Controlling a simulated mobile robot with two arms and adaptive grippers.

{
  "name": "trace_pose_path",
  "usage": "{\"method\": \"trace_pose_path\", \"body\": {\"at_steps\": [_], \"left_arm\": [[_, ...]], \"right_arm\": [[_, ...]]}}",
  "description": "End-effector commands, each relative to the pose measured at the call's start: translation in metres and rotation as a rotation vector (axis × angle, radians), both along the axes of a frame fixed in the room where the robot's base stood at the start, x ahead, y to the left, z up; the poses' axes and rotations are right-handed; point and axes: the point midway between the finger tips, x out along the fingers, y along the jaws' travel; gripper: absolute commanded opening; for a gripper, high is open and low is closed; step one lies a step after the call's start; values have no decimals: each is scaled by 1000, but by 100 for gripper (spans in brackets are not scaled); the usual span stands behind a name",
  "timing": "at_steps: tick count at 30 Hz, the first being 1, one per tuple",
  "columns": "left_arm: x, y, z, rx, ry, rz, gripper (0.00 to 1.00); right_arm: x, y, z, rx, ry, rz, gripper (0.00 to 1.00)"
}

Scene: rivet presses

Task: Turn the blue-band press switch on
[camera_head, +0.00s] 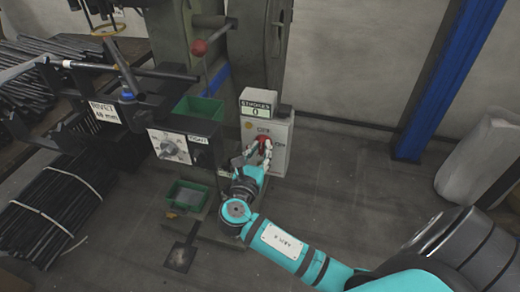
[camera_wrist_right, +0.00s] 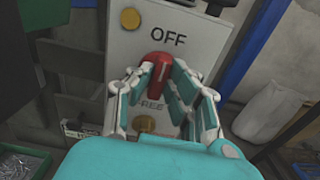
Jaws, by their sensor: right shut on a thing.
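The press switch is a red knob (camera_head: 263,141) on the front of a pale grey control box (camera_head: 282,135) under a counter marked "STROKES 0". The lower lettering is partly hidden by the fingers. My left gripper is not in view.
A dial box (camera_head: 176,147), green bins (camera_head: 187,194) and a red ball lever (camera_head: 199,47) stand to the left. A blue post (camera_head: 447,80) rises at right; floor between is clear.

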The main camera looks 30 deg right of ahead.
Motion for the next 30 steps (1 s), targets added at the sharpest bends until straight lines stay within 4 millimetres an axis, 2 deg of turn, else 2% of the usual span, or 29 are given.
{"method": "trace_pose_path", "body": {"at_steps": [12, 17, 22, 30], "left_arm": [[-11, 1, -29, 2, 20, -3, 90], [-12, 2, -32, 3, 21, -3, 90], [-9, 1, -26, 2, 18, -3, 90], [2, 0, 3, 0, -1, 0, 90]], "right_arm": [[-1, -1, 0, 185, -215, -1, 0], [-2, -1, -1, 285, -332, -1, 0], [-3, -2, -3, 391, -454, -2, 0], [-3, -2, -4, 557, -652, -3, 0]]}}
